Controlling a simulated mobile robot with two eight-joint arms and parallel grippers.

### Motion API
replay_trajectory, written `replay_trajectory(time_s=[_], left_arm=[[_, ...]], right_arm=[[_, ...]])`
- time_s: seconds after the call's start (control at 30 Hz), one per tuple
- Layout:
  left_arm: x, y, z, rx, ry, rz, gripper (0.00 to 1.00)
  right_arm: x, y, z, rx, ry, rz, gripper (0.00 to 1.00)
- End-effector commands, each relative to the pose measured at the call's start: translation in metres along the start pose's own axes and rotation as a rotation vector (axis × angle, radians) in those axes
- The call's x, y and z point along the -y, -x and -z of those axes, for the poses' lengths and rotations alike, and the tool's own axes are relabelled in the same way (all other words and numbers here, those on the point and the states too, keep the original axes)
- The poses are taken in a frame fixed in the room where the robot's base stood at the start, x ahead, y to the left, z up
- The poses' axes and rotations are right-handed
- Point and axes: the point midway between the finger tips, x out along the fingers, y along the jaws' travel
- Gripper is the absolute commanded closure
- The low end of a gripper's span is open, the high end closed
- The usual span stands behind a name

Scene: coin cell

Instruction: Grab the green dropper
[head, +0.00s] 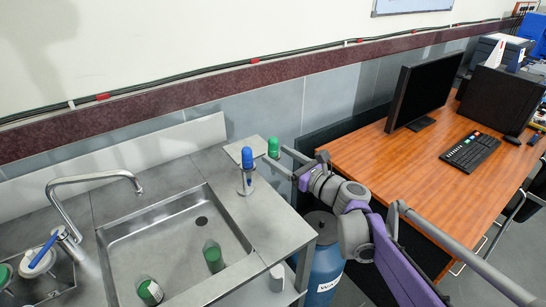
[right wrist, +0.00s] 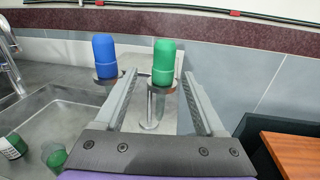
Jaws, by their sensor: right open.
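The green dropper (head: 273,147) stands upright in a small metal stand (head: 246,182) at the back right of the sink counter. It also shows in the right wrist view (right wrist: 164,62). The blue dropper (head: 247,157) stands to its left in the same stand, and shows in the right wrist view (right wrist: 105,56). My right gripper (head: 274,155) is open, coming from the right at the stand. In the right wrist view its fingertips (right wrist: 160,75) lie to either side of the green dropper; contact is not visible. My left gripper is not in view.
A metal sink (head: 175,265) holds green-capped bottles (head: 213,256). A curved faucet (head: 95,180) is at left. A wooden desk (head: 440,190) with a monitor (head: 425,88) and keyboard (head: 471,151) is at right. A blue barrel (head: 325,268) stands below, between counter and desk.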

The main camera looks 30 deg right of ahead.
Motion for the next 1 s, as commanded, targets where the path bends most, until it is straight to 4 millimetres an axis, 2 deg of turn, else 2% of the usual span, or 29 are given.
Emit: replay_trajectory(time_s=[0.17,0.5,0.77,0.83,1.0], left_arm=[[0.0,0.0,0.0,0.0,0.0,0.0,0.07],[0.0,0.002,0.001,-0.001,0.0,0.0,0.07],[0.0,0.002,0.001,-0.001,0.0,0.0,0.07],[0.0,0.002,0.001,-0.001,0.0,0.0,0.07],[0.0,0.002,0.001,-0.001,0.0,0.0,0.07]], right_arm=[[0.0,-0.013,0.0,-0.001,0.002,-0.001,0.28],[0.004,-0.058,-0.002,-0.001,0.002,-0.002,0.28],[0.004,-0.062,-0.002,-0.001,0.003,0.0,0.28],[0.004,-0.062,-0.002,-0.001,0.003,0.0,0.35],[0.004,-0.061,-0.002,-0.001,0.003,0.0,0.66]])
